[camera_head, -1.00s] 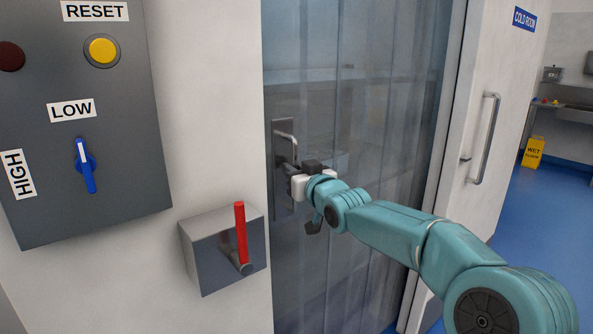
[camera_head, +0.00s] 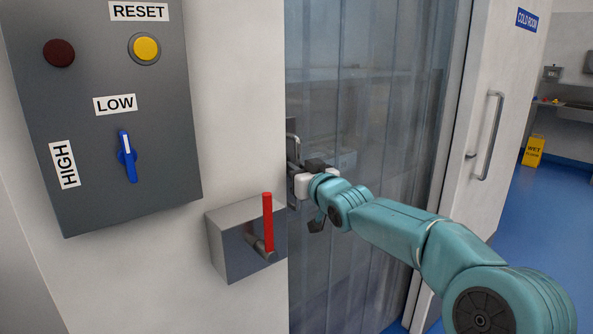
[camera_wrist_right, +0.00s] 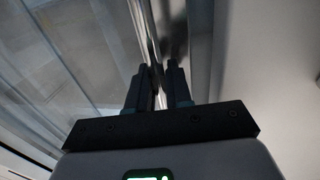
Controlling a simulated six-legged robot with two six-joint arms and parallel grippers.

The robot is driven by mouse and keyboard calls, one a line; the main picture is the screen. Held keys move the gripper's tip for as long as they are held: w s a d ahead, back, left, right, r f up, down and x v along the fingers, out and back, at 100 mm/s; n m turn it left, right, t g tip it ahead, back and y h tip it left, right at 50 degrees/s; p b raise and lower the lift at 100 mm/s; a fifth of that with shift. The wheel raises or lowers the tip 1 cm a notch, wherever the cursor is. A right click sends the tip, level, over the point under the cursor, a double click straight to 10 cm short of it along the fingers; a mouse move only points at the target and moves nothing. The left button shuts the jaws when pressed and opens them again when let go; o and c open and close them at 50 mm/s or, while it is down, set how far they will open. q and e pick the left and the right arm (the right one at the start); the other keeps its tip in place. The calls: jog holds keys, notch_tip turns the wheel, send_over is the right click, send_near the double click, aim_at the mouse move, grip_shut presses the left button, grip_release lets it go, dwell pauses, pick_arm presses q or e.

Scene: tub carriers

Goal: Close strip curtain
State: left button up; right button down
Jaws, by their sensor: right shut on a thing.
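The strip curtain (camera_head: 360,90) hangs in the doorway as translucent grey strips, spanning from the left wall edge towards the right frame. Its metal handle (camera_head: 291,128) is at the curtain's left edge, close against the wall edge, and part of its plate is hidden there. My right gripper (camera_head: 296,174) is shut on the handle. In the right wrist view the fingers (camera_wrist_right: 159,78) close around the shiny bar (camera_wrist_right: 147,30), with the curtain strips (camera_wrist_right: 60,50) to the left. My left gripper is not in view.
A grey box with a red lever (camera_head: 268,222) juts from the wall just left of the gripper. A control panel (camera_head: 105,195) hangs further left. The cold room door (camera_head: 478,170) with a bar handle is at right. A yellow wet floor sign (camera_head: 533,151) stands beyond on blue floor.

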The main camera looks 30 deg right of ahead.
jog(key=shift+a+f, duration=0.15)
jog(key=shift+a, duration=0.05)
jog(key=c, duration=1.2)
grip_release()
jog(key=shift+a, duration=0.15)
jog(key=shift+d, duration=0.2)
jog(key=s, duration=0.5)
jog(key=s+a+b, duration=0.1)
jog(key=s, duration=0.4)
jog(key=s+a+b, duration=0.1)
jog(key=s, duration=0.5)
jog(key=shift+s, duration=0.1)
